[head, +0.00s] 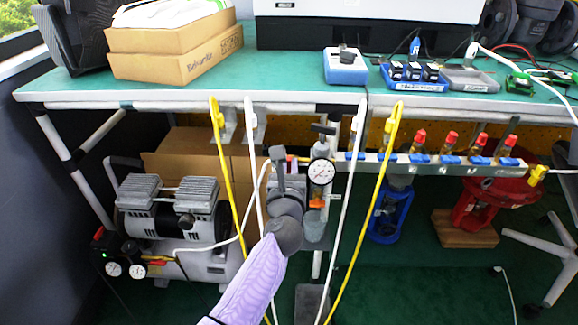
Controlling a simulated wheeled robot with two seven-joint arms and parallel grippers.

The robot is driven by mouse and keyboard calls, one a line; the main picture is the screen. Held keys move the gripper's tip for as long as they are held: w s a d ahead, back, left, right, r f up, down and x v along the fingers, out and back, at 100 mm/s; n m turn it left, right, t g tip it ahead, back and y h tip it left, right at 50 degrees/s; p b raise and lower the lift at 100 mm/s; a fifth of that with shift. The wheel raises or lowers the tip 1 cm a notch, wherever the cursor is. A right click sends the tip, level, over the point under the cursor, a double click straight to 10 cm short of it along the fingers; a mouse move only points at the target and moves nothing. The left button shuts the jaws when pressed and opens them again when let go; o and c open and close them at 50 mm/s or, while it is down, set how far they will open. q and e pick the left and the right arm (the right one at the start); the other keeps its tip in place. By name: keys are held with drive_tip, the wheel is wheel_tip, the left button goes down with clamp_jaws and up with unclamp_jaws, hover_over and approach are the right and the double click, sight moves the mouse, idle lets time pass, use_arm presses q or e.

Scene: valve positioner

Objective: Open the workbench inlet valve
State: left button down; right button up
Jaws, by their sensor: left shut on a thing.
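My left gripper (284,160) reaches up from the bottom centre below the bench edge. It is shut on the inlet valve, at the left side of the regulator. The gripper hides most of the valve; only a small red bit (292,163) shows beside the fingers. I cannot tell which way the valve's handle is turned. The regulator has a round white gauge (321,172), a black knob on top and a clear bowl below. My right gripper is not in view.
Yellow and white hoses hang on both sides of the regulator. A manifold (432,159) with several red-handled valves runs to the right under the bench (290,82). A compressor (170,215) stands at the left. A blue valve body (386,215) and a red one stand at right.

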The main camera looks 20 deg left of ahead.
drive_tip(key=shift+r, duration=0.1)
use_arm(q)
drive_tip(key=m+p, duration=0.1)
drive_tip(key=m, duration=0.5)
drive_tip(key=f+m+p, duration=0.1)
drive_tip(key=m+p, duration=0.1)
drive_tip(key=m, duration=0.4)
drive_tip(key=d+m+p, duration=0.1)
drive_tip(key=m, duration=0.4)
drive_tip(key=shift+w+d+f+m, duration=0.1)
drive_tip(key=shift+f+m, duration=0.1)
drive_tip(key=shift+m, duration=0.2)
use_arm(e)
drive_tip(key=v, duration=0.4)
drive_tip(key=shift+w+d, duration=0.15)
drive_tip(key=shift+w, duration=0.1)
use_arm(q)
drive_tip(key=shift+p, duration=0.3)
drive_tip(key=c, duration=0.7)
unclamp_jaws()
drive_tip(key=p+v, duration=0.5)
drive_tip(key=v, duration=0.5)
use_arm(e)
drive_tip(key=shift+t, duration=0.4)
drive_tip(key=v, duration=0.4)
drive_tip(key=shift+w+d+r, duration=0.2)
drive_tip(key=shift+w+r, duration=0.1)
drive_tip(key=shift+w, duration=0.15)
